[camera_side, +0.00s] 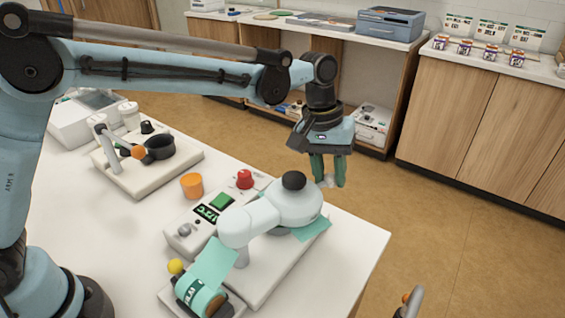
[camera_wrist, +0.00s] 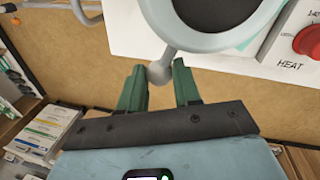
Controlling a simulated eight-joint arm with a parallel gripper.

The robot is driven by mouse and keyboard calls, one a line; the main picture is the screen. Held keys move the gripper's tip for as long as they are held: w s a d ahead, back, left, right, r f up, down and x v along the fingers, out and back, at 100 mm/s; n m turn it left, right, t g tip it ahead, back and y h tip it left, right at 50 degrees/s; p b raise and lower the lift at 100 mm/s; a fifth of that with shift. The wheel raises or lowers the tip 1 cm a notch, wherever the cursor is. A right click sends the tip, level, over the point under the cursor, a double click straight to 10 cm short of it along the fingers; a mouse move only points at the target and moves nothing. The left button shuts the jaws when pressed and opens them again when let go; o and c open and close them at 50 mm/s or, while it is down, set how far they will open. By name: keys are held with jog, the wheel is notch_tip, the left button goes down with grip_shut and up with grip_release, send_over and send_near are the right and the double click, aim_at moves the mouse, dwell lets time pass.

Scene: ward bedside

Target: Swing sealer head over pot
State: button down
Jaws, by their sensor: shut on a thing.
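The sealer (camera_side: 262,262) is a white machine on the bench with a swinging arm and a round pale head (camera_side: 290,205) topped by a black knob. The head sits at the sealer's far right end, above a strip of green film (camera_side: 314,231). My gripper (camera_side: 327,183) is at the head's far side, fingers pointing down. In the wrist view, the green fingers (camera_wrist: 160,88) are shut on the grey ball handle (camera_wrist: 159,73) on the head's rim (camera_wrist: 180,35). No pot shows under the head; that spot is hidden from both views.
A green film roll (camera_side: 200,296) is at the sealer's near end. A second device with a black pot (camera_side: 160,147) stands at the back left. The bench's right edge is near the head.

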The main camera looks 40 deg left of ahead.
jog(key=w+a+n, duration=0.1)
jog(key=a+n, duration=0.3)
jog(key=a, duration=0.3)
jog(key=shift+t, duration=0.3)
jog(key=c, duration=0.8)
grip_release()
jog(key=v, duration=1.2)
jog(key=shift+d+r, duration=0.15)
